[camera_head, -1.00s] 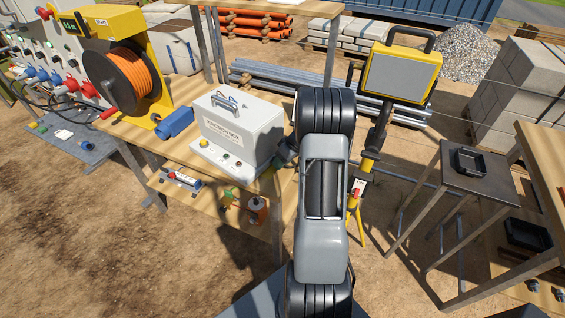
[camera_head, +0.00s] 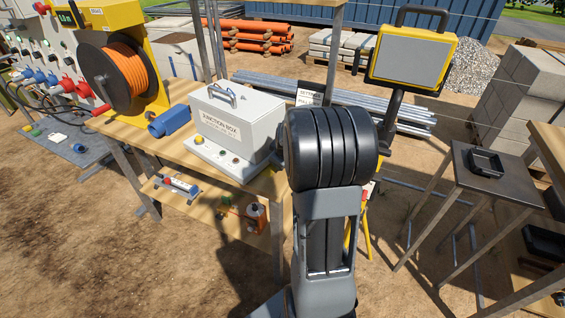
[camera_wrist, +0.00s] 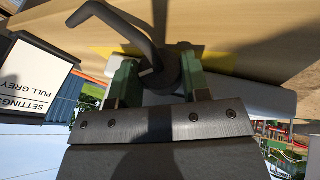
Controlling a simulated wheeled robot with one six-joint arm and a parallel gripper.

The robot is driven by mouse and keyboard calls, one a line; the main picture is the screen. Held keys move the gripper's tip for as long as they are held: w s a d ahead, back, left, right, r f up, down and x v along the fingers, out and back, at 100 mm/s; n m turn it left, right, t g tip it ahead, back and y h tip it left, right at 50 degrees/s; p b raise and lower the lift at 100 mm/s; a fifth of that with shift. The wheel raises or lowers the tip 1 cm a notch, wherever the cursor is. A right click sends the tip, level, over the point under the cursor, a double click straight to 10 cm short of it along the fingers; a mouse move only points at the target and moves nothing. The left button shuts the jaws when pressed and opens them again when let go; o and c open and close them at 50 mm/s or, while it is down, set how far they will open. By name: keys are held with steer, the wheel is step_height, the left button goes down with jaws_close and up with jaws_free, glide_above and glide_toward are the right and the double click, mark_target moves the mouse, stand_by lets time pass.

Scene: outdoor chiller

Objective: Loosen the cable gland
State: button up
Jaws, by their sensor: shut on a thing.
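The grey junction box (camera_head: 238,122) stands on the wooden table in the head view, its label facing forward. My gripper (camera_wrist: 158,84) shows in the wrist view with its two green fingers closed around a dark round part, which looks like the cable gland (camera_wrist: 166,72). A dark bent cable or rod (camera_wrist: 112,18) runs from that part towards the upper left. A pale surface lies behind the fingers. In the head view my arm hides the gripper and the right end of the box, so the gland does not show there.
A yellow work lamp (camera_head: 412,60) stands right of my arm. A blue connector (camera_head: 169,121) lies left of the box.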

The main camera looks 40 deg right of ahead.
stand_by(0.3)
steer(key=o, duration=0.9)
steer(key=shift+o, duration=0.2)
steer(key=v, duration=1.4)
steer(key=shift+a, duration=0.15)
steer(key=shift+f, duration=0.1)
